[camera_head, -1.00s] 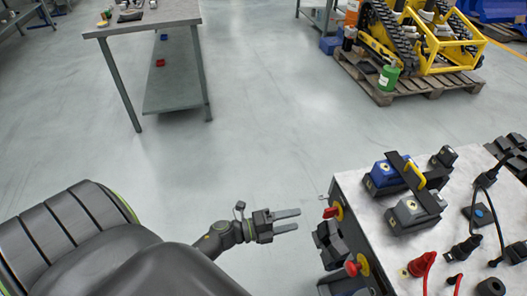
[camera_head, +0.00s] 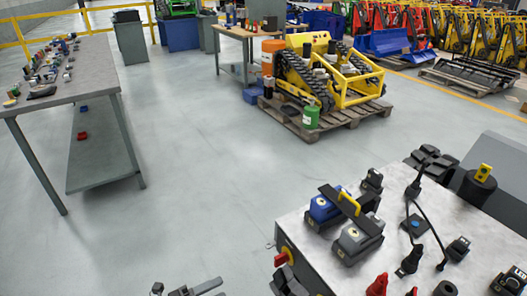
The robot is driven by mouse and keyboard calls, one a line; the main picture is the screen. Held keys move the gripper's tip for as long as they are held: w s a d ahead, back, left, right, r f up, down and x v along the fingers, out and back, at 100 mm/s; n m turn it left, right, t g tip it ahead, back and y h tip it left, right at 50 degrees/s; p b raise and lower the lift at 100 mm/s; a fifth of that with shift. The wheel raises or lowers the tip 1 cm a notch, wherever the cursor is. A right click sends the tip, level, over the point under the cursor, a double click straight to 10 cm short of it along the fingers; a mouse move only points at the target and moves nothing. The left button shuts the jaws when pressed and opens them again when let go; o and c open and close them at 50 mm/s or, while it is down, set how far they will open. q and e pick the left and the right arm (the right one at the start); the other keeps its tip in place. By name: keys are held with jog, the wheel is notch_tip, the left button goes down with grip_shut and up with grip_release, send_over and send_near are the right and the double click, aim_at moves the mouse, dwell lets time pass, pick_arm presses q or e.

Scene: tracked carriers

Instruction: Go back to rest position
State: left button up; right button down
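My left gripper (camera_head: 215,289) is at the bottom edge of the head view, partly cut off by the frame. One grey finger shows clearly and a bit of the other shows below it, with a gap between them. I see nothing held there. It is left of the workbench cart (camera_head: 300,240) and apart from it. My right gripper is not in view.
The cart holds a blue device (camera_head: 323,209), a grey device (camera_head: 354,242), red connectors (camera_head: 377,285) and black cables. A long table (camera_head: 88,60) stands at left. A yellow tracked machine (camera_head: 310,75) sits on a pallet (camera_head: 330,122). The floor between is clear.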

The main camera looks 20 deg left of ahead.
pick_arm(q)
jog(key=s+a+f+n+g+y, duration=0.1)
jog(key=s+a+f+n+y, duration=0.25)
jog(key=f+n, duration=0.35)
jog(key=s+a+f+n+g+y+p, duration=0.1)
jog(key=s+a+f+n+y, duration=0.1)
jog(key=f+n+y, duration=0.45)
jog(key=s+a+f+n+g+y, duration=0.1)
jog(key=s+a+f+n+y, duration=0.2)
jog(key=f, duration=0.6)
jog(key=s+d+f+n+g, duration=0.1)
jog(key=s+f+n+g, duration=0.2)
jog(key=s, duration=0.4)
jog(key=s+d+f+n+g, duration=0.2)
jog(key=s+f+n+g, duration=0.1)
jog(key=s+f, duration=0.2)
jog(key=s+d+f+n+g+h+p, duration=0.1)
jog(key=s+d+f+n+g, duration=0.1)
jog(key=s, duration=0.7)
notch_tip(320, 180, down, 3)
jog(key=shift+s+r+n+g, duration=0.1)
jog(key=shift+s+n+g, duration=0.25)
jog(key=shift+n+g, duration=0.6)
